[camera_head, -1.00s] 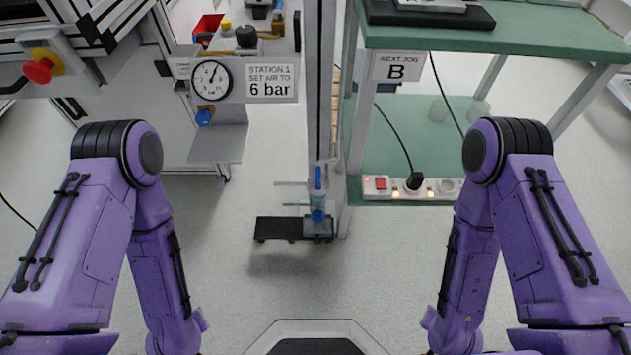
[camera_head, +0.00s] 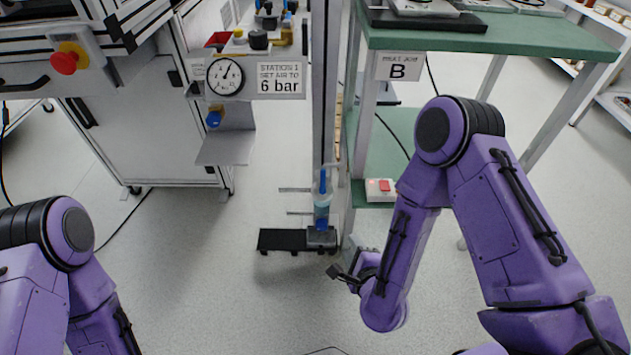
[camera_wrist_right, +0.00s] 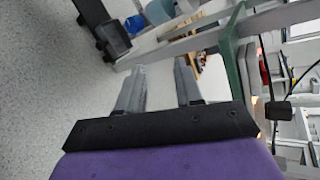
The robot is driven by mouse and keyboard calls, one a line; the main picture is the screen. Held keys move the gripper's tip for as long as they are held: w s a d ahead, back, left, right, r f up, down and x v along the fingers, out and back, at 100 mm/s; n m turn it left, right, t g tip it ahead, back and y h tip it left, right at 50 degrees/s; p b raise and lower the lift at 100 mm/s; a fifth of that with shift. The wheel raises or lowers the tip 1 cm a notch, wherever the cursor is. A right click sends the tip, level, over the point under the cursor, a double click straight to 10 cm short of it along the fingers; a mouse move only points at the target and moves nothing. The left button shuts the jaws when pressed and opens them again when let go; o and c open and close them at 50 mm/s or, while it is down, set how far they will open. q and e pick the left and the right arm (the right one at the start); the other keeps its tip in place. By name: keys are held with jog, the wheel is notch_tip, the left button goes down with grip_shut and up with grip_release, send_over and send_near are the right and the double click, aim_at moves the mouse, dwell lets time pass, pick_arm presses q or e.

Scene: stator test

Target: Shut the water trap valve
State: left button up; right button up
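A clear bluish unit with a blue handle on top (camera_head: 322,183), which looks like the water trap and its valve, is on the grey post at centre in the head view. The handle looks roughly upright; its exact setting is too small to tell. A blue part (camera_wrist_right: 135,24) near the post in the wrist view is probably the same unit. My right gripper (camera_head: 345,272) is below and right of it, apart from it. The right wrist view shows its two fingers (camera_wrist_right: 159,75) spread with nothing held between them. My left gripper is out of view.
A gauge (camera_head: 225,76) with a blue knob (camera_head: 214,118) below it is at left beside a "6 bar" sign (camera_head: 280,79). A black footplate (camera_head: 282,240) is under the post. The green table (camera_head: 500,45) stands at right, its leg close to the post. Open floor lies in front.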

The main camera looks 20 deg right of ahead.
aim_at(324, 176)
jog(key=w+a+r+m+t+h+b, duration=0.1)
jog(key=w+a+r+m+t, duration=0.15)
jog(key=w+r+m, duration=0.35)
jog(key=w+a+r+m+t+b, duration=0.1)
jog(key=r+m+t, duration=0.25)
jog(key=m, duration=0.45)
jog(key=shift+g, duration=0.3)
jog(key=w, duration=0.6)
jog(key=w+b, duration=0.1)
jog(key=w, duration=0.2)
jog(key=shift+w+d+r, duration=0.2)
jog(key=shift+w+d, duration=0.1)
jog(key=shift+d, duration=0.1)
jog(key=shift+w, duration=0.45)
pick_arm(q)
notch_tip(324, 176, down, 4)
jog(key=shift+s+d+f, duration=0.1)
pick_arm(e)
grip_shut()
